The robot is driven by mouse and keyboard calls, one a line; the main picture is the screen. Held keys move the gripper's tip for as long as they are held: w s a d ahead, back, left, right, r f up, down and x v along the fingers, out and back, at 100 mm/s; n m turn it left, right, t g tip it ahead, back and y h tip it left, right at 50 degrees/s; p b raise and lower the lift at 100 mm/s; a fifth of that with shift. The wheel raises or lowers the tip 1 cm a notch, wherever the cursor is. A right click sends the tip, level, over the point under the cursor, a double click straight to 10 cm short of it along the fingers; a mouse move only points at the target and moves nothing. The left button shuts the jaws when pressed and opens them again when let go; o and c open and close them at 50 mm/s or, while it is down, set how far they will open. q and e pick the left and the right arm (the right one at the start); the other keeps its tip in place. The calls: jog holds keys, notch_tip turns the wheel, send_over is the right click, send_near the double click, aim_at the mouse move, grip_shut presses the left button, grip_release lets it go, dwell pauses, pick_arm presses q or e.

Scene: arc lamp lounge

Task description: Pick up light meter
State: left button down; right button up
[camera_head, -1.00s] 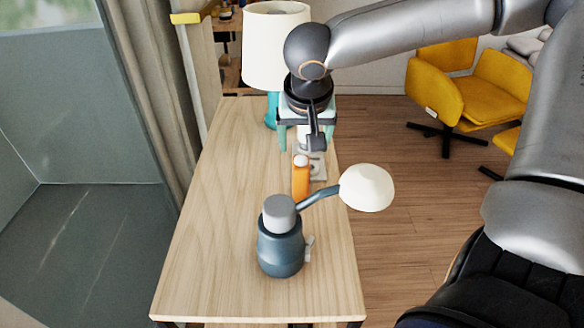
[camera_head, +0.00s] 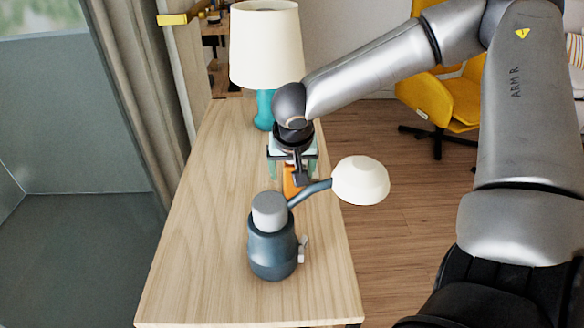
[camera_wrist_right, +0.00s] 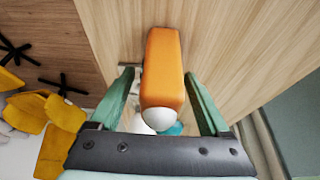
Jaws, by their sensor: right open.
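The light meter appears to be the orange block (camera_head: 291,184) with a white dome, standing on the wooden table behind a blue-grey jug-like thing, which partly hides it. The right wrist view shows its orange body (camera_wrist_right: 164,75) and white dome close up. My right gripper (camera_head: 292,171) is open over the orange block. In the right wrist view its two green fingers (camera_wrist_right: 160,82) stand on either side of the block, with a gap visible on each side. My left gripper is not in view.
The blue-grey jug-like thing (camera_head: 272,245) stands nearer on the table (camera_head: 200,235), its arm carrying a cream bowl-shaped shade (camera_head: 361,180) past the right edge. A lamp with a teal base (camera_head: 264,108) stands at the back. The table's left side is clear.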

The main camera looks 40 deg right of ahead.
jog(key=shift+c, duration=0.2)
grip_shut()
dwell(0.4)
